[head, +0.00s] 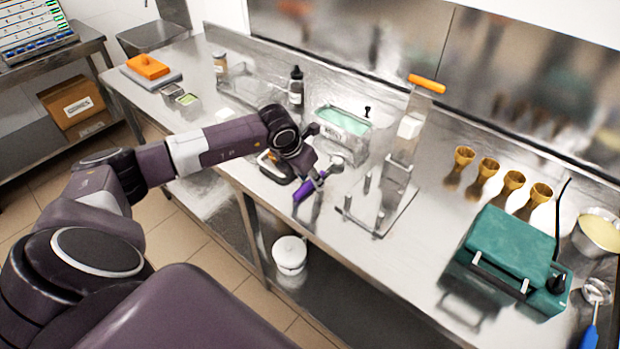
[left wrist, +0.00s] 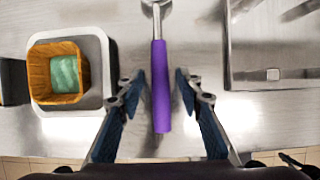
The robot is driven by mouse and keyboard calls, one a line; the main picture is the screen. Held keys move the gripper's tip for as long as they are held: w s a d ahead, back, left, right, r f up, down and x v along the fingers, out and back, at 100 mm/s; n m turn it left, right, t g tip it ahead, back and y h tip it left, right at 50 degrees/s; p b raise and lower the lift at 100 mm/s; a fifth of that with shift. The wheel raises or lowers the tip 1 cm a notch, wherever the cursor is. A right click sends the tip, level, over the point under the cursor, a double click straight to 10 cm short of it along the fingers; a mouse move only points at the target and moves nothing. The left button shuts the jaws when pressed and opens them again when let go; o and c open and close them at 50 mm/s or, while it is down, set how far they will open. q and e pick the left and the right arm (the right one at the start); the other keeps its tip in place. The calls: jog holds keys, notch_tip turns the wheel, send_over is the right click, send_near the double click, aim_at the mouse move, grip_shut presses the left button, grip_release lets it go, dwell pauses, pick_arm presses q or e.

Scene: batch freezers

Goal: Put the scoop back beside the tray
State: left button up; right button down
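The scoop has a purple handle (head: 303,191) and a metal head (head: 337,164). It lies on the steel counter in front of the metal tray of green ice cream (head: 340,135). In the left wrist view the purple handle (left wrist: 160,95) runs between my left gripper's two fingers (left wrist: 159,75), with a gap on each side. The far end of the scoop's head is cut off at the top of that view. In the head view my left gripper (head: 317,157) is over the scoop and partly hides it. My right gripper is not in view.
An orange container of green content (left wrist: 55,72) sits on a small scale left of the scoop. A metal press with an orange handle (head: 427,83) stands right. Several golden cups (head: 487,170) and a teal machine (head: 515,245) are farther right. A blue-handled scoop (head: 589,337) lies near the corner.

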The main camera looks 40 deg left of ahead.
pick_arm(q)
jog(key=shift+r, duration=0.1)
jog(key=shift+r+p, duration=0.2)
jog(key=shift+p, duration=0.1)
jog(key=shift+s+r+b, duration=0.15)
jog(key=shift+r+b, duration=0.15)
jog(key=shift+b, duration=0.1)
jog(key=b+v, duration=0.2)
jog(key=v, duration=0.9)
jog(key=shift+b, duration=0.4)
